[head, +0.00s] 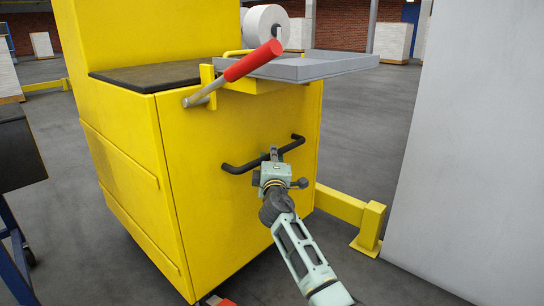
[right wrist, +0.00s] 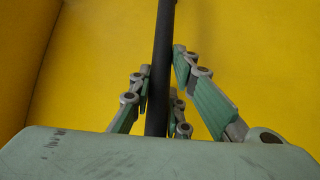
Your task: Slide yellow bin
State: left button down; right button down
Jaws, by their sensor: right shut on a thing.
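The yellow bin (head: 205,160) stands upright in the middle of the head view, with a dark top surface (head: 150,76). A black bar handle (head: 240,167) runs across its front face. My right gripper (head: 272,158) is at the middle of this handle. In the right wrist view, the black handle (right wrist: 164,60) passes between the fingers of my right gripper (right wrist: 160,88), which are shut on it, with the yellow face behind. My left gripper is not in view.
A grey tray (head: 315,66) and a red-gripped lever (head: 250,63) stick out above the handle. A yellow floor barrier (head: 350,207) stands right of the bin, beside a large pale panel (head: 465,150). A dark table-like object (head: 18,150) is at the left. Grey floor shows between.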

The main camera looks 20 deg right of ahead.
jog(key=shift+a, duration=0.25)
jog(key=c, duration=1.7)
grip_release()
jog(key=shift+w, duration=0.15)
jog(key=shift+o, duration=0.3)
jog(key=v, duration=1.2)
